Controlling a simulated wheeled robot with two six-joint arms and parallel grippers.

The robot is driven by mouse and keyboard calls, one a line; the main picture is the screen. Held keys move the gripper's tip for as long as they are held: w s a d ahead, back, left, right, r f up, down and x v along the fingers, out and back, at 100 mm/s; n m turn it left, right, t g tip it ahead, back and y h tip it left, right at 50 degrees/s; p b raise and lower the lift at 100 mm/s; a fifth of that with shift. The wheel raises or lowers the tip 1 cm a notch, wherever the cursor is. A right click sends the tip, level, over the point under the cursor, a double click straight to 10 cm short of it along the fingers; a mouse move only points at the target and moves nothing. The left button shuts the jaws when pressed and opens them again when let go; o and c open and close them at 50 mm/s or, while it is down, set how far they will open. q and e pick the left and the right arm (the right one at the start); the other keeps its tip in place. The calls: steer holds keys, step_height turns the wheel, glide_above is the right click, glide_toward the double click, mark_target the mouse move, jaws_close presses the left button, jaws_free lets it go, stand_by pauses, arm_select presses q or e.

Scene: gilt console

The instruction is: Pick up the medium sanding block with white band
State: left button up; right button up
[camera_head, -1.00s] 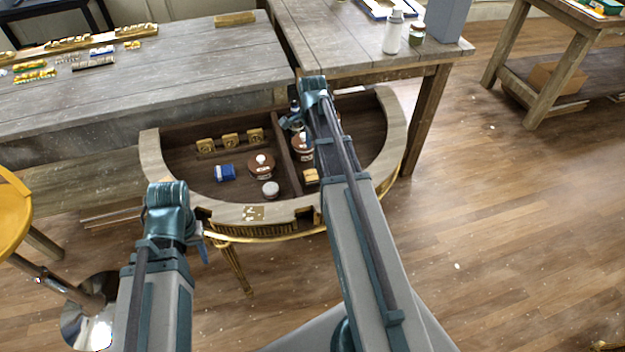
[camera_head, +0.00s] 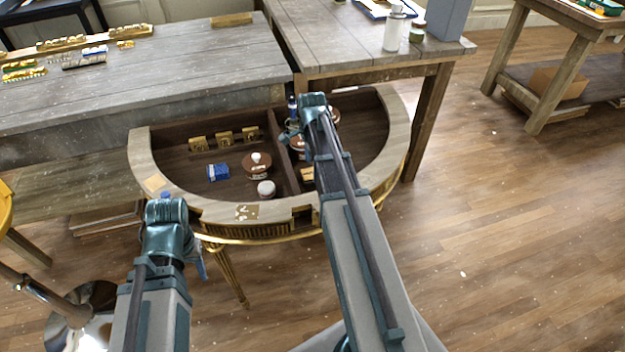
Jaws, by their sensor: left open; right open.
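A small blue block (camera_head: 218,172) with a faint pale mark lies in the left compartment of the half-round console (camera_head: 141,160). A small tan-orange block (camera_head: 307,174) lies in the right compartment, close to the divider and partly behind my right arm. Both are too small for me to tell which is the medium sanding block with white band. My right gripper (camera_head: 289,136) is open over the right compartment, largely hidden by its wrist. My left gripper (camera_head: 201,263) is open outside the console's front rim, mostly hidden behind its wrist and apart from both blocks.
A brown lidded pot (camera_head: 257,167) and a white-topped jar (camera_head: 266,189) stand in the left compartment, near several gold pieces (camera_head: 223,139) at the back. A wooden divider (camera_head: 283,160) separates the compartments. A grey workbench (camera_head: 180,75) stands behind. A gold stool (camera_head: 5,205) is at left.

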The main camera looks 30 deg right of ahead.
step_height(320, 180, down, 4)
steer(key=b, duration=0.3)
steer(key=shift+d+r, duration=0.1)
steer(key=shift+r, duration=0.05)
steer(key=shift+r, duration=0.1)
steer(key=c, duration=1.5)
steer(key=shift+o, duration=0.2)
step_height(320, 180, up, 10)
steer(key=p, duration=1)
